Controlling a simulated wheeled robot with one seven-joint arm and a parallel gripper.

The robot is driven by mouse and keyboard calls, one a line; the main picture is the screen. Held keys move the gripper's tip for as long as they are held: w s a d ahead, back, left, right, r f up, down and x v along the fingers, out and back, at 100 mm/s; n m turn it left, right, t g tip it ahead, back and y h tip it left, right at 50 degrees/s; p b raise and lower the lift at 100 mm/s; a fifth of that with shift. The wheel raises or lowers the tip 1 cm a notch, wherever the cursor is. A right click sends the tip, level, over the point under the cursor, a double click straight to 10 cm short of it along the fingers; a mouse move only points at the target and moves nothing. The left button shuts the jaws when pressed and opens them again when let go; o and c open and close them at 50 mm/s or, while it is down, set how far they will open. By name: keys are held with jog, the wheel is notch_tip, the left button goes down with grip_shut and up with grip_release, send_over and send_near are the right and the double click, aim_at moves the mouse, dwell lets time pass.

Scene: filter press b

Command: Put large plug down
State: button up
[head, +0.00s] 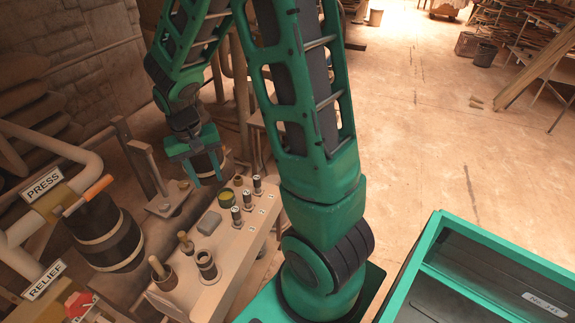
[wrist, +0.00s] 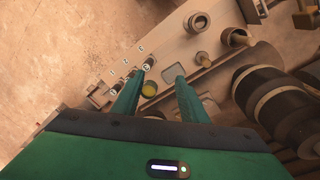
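My gripper (head: 203,180) is open over the far part of the pale bench block (head: 255,238). In the wrist view its two fingers (wrist: 157,98) stand apart with nothing held between them. A yellow-topped round cup (wrist: 149,89) shows below in the gap. The larger wooden-handled plug (head: 160,270) appears seated in a dark collar at the block's near left; it also shows in the wrist view (wrist: 236,38). A smaller wooden-handled plug (head: 185,243) stands beside it. I cannot tell for certain which one the task calls large. Both are apart from my fingers.
A hollow dark collar (head: 206,262) and a grey pad (head: 209,222) are on the block. Several small dark fittings (head: 247,193) stand along its right side. Dark banded cylinders (head: 107,235) and pipes crowd the left. A green-rimmed bin (head: 428,250) stands right. The floor beyond is open.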

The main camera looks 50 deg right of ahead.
jog(key=s+d+r, duration=0.2)
jog(key=s+r, duration=0.2)
jog(key=s, duration=0.4)
jog(key=s+d+r+y, duration=0.1)
jog(key=s+d+r, duration=0.2)
jog(key=s, duration=0.5)
jog(key=s+d+r, duration=0.2)
jog(key=s+r, duration=0.3)
jog(key=s, duration=0.3)
jog(key=shift+s+d+m, duration=0.15)
jog(key=shift+d+m, duration=0.2)
jog(key=shift+m, duration=0.05)
